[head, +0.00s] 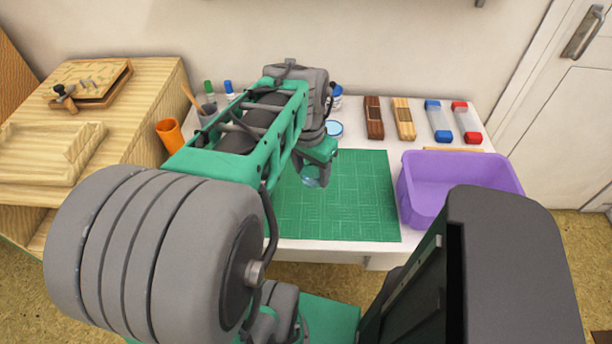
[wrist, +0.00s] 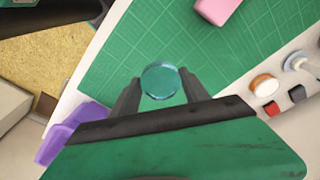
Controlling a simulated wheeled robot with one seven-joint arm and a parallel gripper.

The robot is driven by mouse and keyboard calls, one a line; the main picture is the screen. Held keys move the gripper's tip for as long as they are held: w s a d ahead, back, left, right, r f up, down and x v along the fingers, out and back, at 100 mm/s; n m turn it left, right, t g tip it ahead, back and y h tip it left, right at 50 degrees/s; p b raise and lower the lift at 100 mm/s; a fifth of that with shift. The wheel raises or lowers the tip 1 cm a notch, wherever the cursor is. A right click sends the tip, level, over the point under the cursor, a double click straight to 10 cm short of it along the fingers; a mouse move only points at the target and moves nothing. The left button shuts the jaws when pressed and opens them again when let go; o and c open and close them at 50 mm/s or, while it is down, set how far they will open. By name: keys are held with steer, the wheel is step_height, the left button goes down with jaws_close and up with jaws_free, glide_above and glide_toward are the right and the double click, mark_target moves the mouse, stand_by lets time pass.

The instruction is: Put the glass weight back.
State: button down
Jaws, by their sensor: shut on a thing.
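The glass weight (wrist: 160,82) is a clear, bluish-green round piece between the two fingers of my gripper (wrist: 158,90) in the wrist view. My gripper is shut on it. In the head view the glass weight (head: 311,180) shows partly below my gripper (head: 316,180), over the green cutting mat (head: 355,200). I cannot tell how high it is above the mat. My arm hides the left part of the mat and some of the table behind it.
A purple bin (head: 425,210) stands right of the mat. Behind it are a dark wooden case (head: 374,118), a light one (head: 404,118), and blue- and red-capped containers. An orange cup (head: 170,135) stands left. A pink block (wrist: 218,12) lies on the mat. The mat's right side is clear.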

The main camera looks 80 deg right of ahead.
steer(key=w+d+f, duration=0.1)
steer(key=d+f, duration=0.1)
steer(key=w+d+f, duration=0.1)
steer(key=d+f, duration=0.1)
steer(key=w+d+f, duration=0.1)
steer(key=d+f, duration=0.1)
steer(key=shift+f, duration=0.35)
steer(key=shift+d+f, duration=0.15)
steer(key=shift+f, duration=1.55)
steer(key=c, duration=0.6)
jaws_free()
steer(key=shift+o, duration=0.2)
step_height(320, 180, up, 12)
steer(key=a, duration=0.1)
steer(key=shift+w+a, duration=0.2)
steer(key=shift+w, duration=0.1)
